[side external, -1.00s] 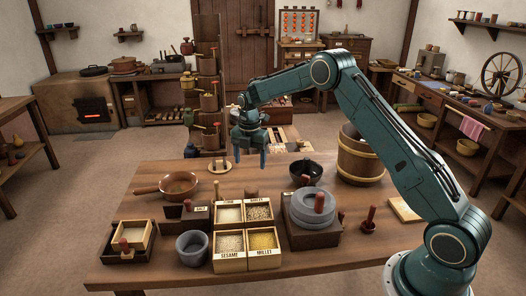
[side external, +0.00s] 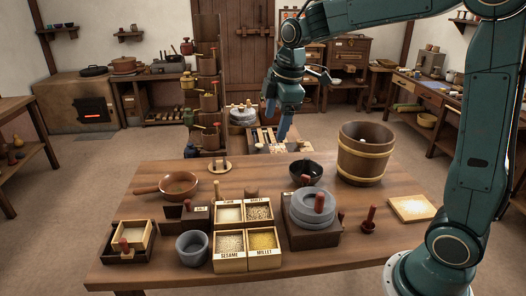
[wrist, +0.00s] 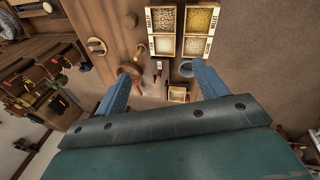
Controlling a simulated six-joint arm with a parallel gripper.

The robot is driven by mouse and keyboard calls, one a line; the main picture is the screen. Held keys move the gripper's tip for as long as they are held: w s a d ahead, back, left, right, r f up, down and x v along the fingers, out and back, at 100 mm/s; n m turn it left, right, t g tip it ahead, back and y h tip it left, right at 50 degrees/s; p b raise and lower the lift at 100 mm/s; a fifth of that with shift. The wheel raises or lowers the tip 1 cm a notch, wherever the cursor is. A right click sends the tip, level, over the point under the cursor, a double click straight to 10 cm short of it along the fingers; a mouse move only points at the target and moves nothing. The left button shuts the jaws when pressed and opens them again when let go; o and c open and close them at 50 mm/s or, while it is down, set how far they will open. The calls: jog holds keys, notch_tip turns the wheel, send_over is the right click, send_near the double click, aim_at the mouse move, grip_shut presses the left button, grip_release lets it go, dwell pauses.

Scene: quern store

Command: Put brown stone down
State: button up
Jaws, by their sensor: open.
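No brown stone can be clearly picked out in either view. My gripper (side external: 277,119) is raised at the back of the table in the side view, fingers pointing down. In the wrist view my gripper (wrist: 161,70) has its two blue fingers wide apart, with nothing held between them. The grey quern stone (side external: 311,206) with a red handle sits on its dark wooden base on the table, well in front of my gripper. Another grey round stone (side external: 242,116) is beyond the table, left of my gripper.
The table (side external: 165,272) holds grain boxes (side external: 262,240), a grey mortar (side external: 192,250), a copper pan (side external: 180,184), a dark bowl (side external: 306,172) and a wooden bucket (side external: 363,155). The tabletop's middle rear is fairly clear.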

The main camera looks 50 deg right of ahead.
jog(key=s+a+m+t, duration=0.1)
jog(key=s+m, duration=0.4)
jog(key=s, duration=0.6)
jog(key=s+a+m+t, duration=0.1)
jog(key=s+a+m, duration=0.2)
jog(key=s, duration=0.9)
jog(key=m, duration=0.3)
jog(key=shift+s+a+r+t, duration=0.15)
jog(key=shift+s+a+t, duration=0.1)
jog(key=shift+a+t, duration=0.15)
